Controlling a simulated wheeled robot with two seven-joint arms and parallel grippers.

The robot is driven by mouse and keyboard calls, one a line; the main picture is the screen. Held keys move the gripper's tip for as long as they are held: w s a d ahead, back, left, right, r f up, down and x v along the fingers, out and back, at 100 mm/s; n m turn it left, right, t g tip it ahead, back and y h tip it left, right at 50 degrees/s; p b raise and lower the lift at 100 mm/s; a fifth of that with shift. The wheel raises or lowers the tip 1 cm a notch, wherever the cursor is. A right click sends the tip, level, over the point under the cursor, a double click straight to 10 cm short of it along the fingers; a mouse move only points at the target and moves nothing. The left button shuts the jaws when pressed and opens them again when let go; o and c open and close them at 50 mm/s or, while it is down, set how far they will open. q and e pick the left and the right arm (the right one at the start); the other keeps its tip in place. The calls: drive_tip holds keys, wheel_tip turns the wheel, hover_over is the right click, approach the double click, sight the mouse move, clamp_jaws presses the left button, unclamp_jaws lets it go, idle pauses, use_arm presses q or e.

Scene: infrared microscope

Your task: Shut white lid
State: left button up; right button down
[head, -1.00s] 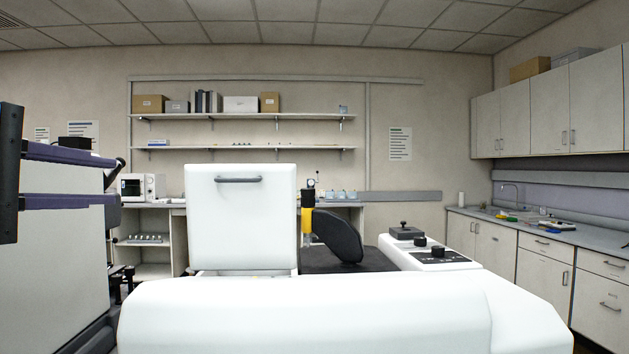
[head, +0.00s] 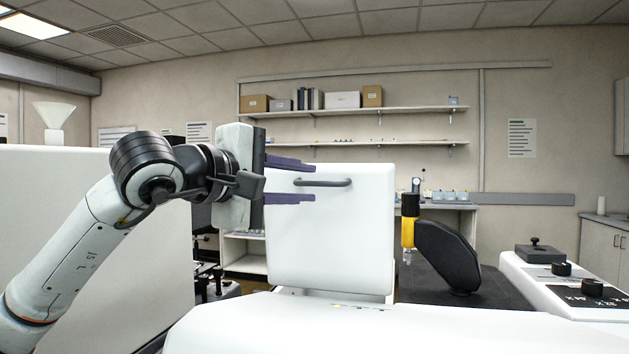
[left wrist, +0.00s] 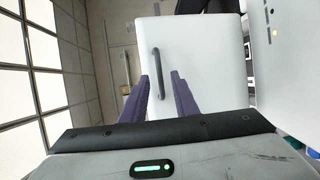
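The white lid (head: 330,235) stands upright and open at the back of the white microscope body (head: 400,330). A grey bar handle (head: 323,182) sits near its top edge. My left gripper (head: 312,183) is open, its two purple fingers one above the other, at the left end of the handle in the head view. In the left wrist view the lid (left wrist: 205,50) fills the middle, and its handle (left wrist: 158,72) lies just beyond the open fingers (left wrist: 158,92), toward the left one. Whether a finger touches the lid cannot be told. My right gripper is not in view.
A black and yellow microscope part (head: 445,255) stands right of the lid. A white control box with black knobs (head: 565,280) is at the right. A large white panel (head: 100,235) is at the left, behind my left arm. Shelves (head: 350,111) line the back wall.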

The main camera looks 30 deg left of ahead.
sight(317, 183)
use_arm(q)
drive_tip(key=shift+w+d+f, duration=0.1)
drive_tip(key=shift+w+d, duration=0.05)
drive_tip(key=shift+w, duration=0.7)
drive_tip(key=shift+w+d+f, duration=0.1)
drive_tip(key=shift+w, duration=0.75)
clamp_jaws()
